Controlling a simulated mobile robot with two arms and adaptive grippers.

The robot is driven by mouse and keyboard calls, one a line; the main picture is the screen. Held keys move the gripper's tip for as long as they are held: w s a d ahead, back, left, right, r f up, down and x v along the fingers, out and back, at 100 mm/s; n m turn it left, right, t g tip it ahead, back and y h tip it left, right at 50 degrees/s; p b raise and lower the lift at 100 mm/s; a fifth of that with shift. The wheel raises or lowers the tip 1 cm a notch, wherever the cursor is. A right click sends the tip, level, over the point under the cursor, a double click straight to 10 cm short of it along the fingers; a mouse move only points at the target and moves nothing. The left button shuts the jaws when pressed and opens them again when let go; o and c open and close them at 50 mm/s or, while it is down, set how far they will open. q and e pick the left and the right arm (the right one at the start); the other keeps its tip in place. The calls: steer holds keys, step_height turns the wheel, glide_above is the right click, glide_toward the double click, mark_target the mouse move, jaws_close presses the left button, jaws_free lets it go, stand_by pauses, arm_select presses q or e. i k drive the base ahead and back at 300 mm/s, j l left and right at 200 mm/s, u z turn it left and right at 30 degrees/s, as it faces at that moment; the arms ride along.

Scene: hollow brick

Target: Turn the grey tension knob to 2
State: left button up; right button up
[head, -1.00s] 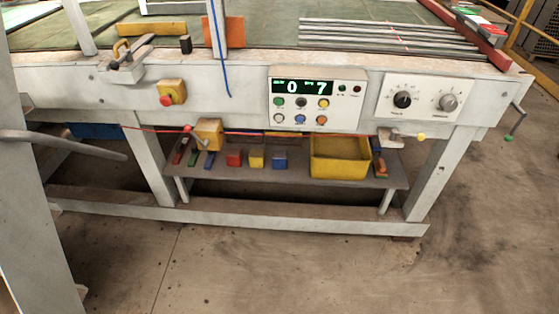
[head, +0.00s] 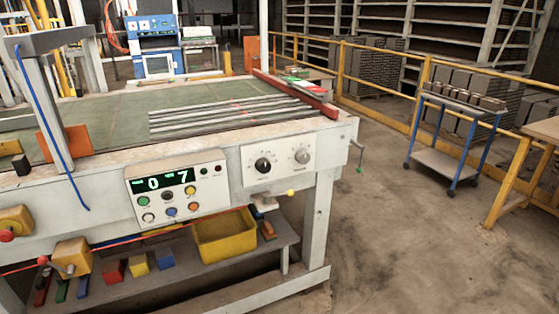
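The grey tension knob (head: 302,157) is on a white panel (head: 278,162) at the right end of the machine's front, in the head view. A black knob (head: 263,165) sits to its left on the same panel. The scale marks around the grey knob are too small to read, so I cannot tell its setting. Neither of my grippers is in view.
A control box (head: 177,191) with a display reading 0 and 7 is left of the knob panel. A crank (head: 359,160) sticks out at the machine's right end. A blue cart (head: 453,135) and yellow railing (head: 345,72) stand to the right. Floor between is clear.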

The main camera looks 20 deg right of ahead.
mark_target(302, 156)
steer(key=i+l, duration=0.1)
steer(key=l, duration=0.25)
steer(key=i+l, duration=0.1)
steer(key=l, duration=0.3)
steer(key=i+l, duration=0.15)
steer(key=l, duration=0.2)
steer(key=i+l, duration=0.1)
steer(key=l, duration=0.25)
